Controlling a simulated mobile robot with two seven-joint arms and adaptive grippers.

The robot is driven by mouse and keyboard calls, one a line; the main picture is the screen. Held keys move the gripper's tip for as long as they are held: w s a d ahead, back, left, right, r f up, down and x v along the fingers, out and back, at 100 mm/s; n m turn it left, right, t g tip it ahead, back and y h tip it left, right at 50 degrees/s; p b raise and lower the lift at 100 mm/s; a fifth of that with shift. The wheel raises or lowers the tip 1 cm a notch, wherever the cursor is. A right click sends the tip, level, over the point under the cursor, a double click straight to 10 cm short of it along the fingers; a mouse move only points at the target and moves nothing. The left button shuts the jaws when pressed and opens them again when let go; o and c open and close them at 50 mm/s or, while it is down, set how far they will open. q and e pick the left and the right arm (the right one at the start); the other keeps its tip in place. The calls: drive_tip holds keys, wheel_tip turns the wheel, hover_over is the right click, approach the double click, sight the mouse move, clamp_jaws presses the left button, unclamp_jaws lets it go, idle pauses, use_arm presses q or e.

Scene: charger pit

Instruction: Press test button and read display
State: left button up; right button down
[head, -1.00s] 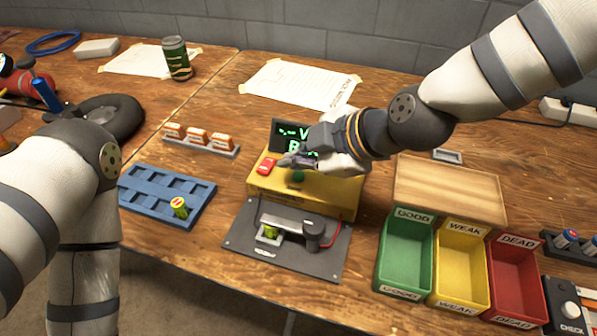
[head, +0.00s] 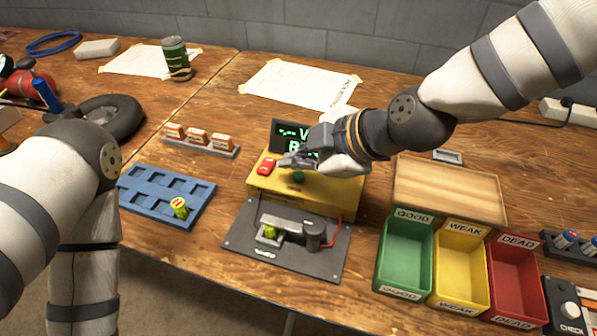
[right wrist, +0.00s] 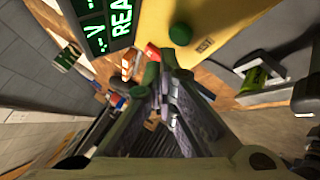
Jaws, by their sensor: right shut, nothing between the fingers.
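The yellow tester box (head: 330,191) stands mid-table with a dark display (head: 283,134) on top, partly covered by my right gripper. In the right wrist view the display (right wrist: 108,25) shows green dashes, a V and the letters REA, cut off by the frame edge. A green button (head: 298,177) is on the box's sloped top; it also shows in the right wrist view (right wrist: 180,33). My right gripper (head: 286,161) is shut and empty, just above the box near the button, apart from it as far as I can tell. My left gripper is out of view.
A red switch (head: 267,166) is left of the button. In front, a cradle holds a green battery (head: 270,232). A blue tray (head: 150,187) with one battery lies left. Green (head: 381,268), yellow and red bins stand right, below a bare wooden board (head: 450,188).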

sight(297, 178)
drive_tip(key=shift+f, duration=0.1)
idle(0.3)
drive_tip(key=shift+f, duration=0.35)
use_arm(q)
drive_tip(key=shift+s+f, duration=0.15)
use_arm(e)
drive_tip(key=shift+f, duration=0.4)
idle(0.4)
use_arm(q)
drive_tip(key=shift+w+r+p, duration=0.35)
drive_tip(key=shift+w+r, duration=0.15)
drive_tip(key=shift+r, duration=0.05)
use_arm(e)
drive_tip(key=shift+r, duration=0.85)
drive_tip(key=shift+r+p, duration=1)
drive_tip(key=shift+r, duration=1.6)
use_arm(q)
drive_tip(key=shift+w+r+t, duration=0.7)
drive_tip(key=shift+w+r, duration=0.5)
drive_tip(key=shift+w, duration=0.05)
use_arm(e)
drive_tip(key=shift+f, duration=0.1)
